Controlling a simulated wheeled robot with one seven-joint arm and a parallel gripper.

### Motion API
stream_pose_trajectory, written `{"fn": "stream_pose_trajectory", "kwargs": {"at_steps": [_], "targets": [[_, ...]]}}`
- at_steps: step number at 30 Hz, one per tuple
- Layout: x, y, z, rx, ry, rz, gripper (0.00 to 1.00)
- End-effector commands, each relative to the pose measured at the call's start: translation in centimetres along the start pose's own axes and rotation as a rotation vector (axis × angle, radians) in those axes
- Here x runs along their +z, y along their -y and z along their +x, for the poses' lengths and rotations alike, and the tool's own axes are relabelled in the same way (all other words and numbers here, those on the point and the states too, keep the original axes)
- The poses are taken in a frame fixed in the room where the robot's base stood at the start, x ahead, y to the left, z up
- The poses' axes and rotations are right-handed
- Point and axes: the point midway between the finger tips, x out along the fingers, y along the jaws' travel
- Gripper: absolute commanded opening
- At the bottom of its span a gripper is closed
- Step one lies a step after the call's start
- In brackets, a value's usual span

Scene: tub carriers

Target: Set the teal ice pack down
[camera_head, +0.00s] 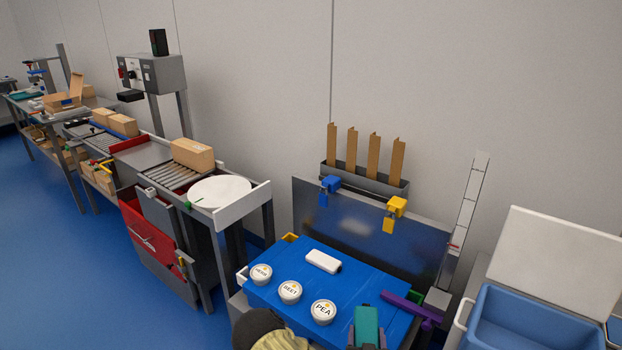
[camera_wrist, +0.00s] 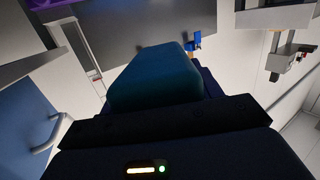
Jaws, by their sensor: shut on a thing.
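The teal ice pack (camera_head: 367,322) is upright at the lower middle of the head view, in front of the near right part of the blue work surface (camera_head: 345,272). My gripper (camera_head: 367,340) is shut on it, with dark jaw parts on both sides of its lower end. In the wrist view the ice pack (camera_wrist: 155,78) fills the middle, standing out beyond the dark gripper body. I cannot tell whether its hidden lower end touches anything.
Three labelled white tubs (camera_head: 290,292) and a white block (camera_head: 323,261) stand on the blue surface. A purple bar (camera_head: 408,307) lies at its right edge. A blue bin (camera_head: 540,320) is at right. Behind stands a grey panel (camera_head: 350,225) with blue and yellow clamps.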

Motion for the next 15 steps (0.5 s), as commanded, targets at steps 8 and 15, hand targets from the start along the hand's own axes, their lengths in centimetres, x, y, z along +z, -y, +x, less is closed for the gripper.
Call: {"fn": "stream_pose_trajectory", "kwargs": {"at_steps": [8, 15], "targets": [[-3.0, -0.4, -2.0, -0.062, 0.01, -0.008, 0.32], [-4.5, -0.7, -3.5, -0.113, 0.021, -0.009, 0.32]]}}
